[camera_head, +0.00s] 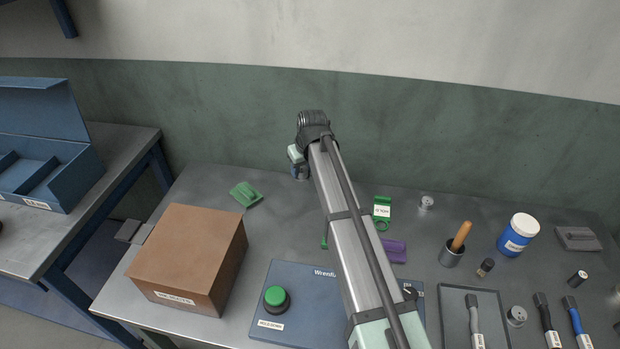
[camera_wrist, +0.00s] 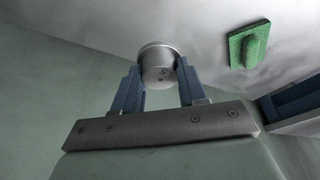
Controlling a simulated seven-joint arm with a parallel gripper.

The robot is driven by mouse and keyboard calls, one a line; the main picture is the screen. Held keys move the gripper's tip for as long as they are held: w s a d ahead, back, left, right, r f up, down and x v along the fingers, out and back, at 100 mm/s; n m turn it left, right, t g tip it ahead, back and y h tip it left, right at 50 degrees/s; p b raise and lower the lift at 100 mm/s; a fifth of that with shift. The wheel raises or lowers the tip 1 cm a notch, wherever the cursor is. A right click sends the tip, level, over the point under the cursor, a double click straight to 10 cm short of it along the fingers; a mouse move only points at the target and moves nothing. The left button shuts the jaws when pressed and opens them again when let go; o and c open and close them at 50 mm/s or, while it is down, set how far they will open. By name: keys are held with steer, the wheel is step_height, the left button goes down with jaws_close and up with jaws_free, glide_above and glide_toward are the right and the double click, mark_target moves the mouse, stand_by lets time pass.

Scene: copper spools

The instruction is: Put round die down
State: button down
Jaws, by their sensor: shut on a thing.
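The round die (camera_wrist: 158,62) is a short silver metal cylinder with a mark on its side. In the wrist view it sits between the two blue fingers of my gripper (camera_wrist: 158,82), which is shut on it. In the head view my gripper (camera_head: 299,174) is at the far side of the metal workbench (camera_head: 215,180), partly hidden by my own arm. The die is not clearly visible there. I cannot tell whether it touches the bench top.
A green block (camera_head: 246,194) lies left of my gripper, also in the wrist view (camera_wrist: 248,44). A brown box (camera_head: 190,245) and a blue panel with a green button (camera_head: 276,297) are nearer.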

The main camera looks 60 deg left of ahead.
steer(key=shift+w+r, duration=0.1)
steer(key=shift+r, duration=0.55)
steer(key=w+d+m+t, duration=0.1)
steer(key=w+d+m, duration=0.2)
steer(key=w+d, duration=1.2)
steer(key=w+d+m+t, duration=0.1)
steer(key=w+d+m, duration=0.2)
steer(key=w+d, duration=1.15)
steer(key=w+d+m+h, duration=0.1)
steer(key=w+d+m, duration=0.1)
steer(key=w+d, duration=0.5)
steer(key=shift+s+d+x, duration=0.15)
steer(key=shift+x, duration=1.45)
steer(key=shift+s+d+x, duration=0.1)
steer(key=shift+x, duration=1.55)
steer(key=shift+s+d+x, duration=0.15)
steer(key=shift+x, duration=1.45)
steer(key=shift+f, duration=0.3)
steer(key=c, duration=0.6)
jaws_free()
steer(key=shift+r, duration=0.15)
steer(key=v, duration=1.2)
